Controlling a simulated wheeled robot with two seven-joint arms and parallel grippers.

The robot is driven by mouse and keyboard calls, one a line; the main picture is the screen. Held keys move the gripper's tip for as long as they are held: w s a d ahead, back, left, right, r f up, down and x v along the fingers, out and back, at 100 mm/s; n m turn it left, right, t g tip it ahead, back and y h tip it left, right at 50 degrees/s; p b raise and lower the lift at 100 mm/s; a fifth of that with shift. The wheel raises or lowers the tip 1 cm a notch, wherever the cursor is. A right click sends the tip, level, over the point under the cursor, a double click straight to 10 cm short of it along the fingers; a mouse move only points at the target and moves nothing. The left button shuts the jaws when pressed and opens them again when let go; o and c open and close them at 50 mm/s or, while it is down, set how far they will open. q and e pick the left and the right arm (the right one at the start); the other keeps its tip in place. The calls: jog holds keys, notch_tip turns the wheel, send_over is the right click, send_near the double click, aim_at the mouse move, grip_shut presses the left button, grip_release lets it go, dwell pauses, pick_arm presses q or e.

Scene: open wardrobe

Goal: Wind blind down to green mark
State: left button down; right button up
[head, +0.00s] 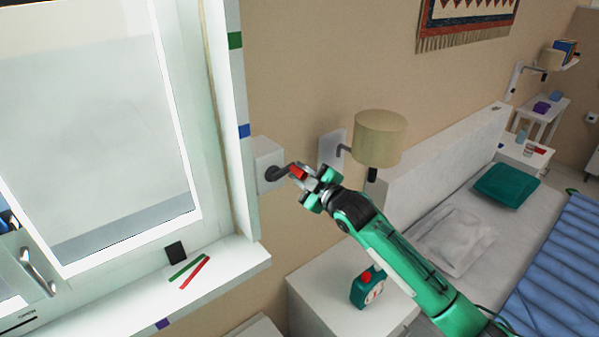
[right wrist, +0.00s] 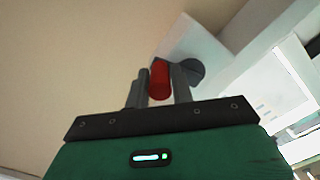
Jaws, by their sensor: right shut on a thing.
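A white winder box (head: 267,158) is on the wall beside the window. It carries a dark crank (head: 276,173) with a red handle (head: 298,171). My right gripper (head: 303,177) is shut on the red handle, which also shows between the fingers in the right wrist view (right wrist: 159,81). A green mark (head: 235,40) is high on the window's right frame, with a blue mark (head: 243,131) lower down. The window area (head: 95,120) is pale, with a greyer band at its bottom; I cannot clearly tell the blind's lower edge. My left gripper is not in view.
A wall lamp (head: 379,138) is close behind my right gripper. A white bedside table (head: 325,303) with a green and red object (head: 367,288) stands below my arm. The sill (head: 225,262) holds thin red and green sticks (head: 190,271).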

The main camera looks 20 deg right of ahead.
jog(key=s+a+f+m+p, duration=0.1)
jog(key=a+f+m, duration=0.1)
jog(key=m, duration=0.8)
jog(key=a+f+m+p, duration=0.2)
jog(key=f+m, duration=0.2)
jog(key=m, duration=0.6)
jog(key=shift+s+a, duration=0.35)
jog(key=o, duration=1)
jog(key=shift+s, duration=0.1)
jog(key=shift+b+v, duration=2.35)
jog(key=shift+v, duration=4.45)
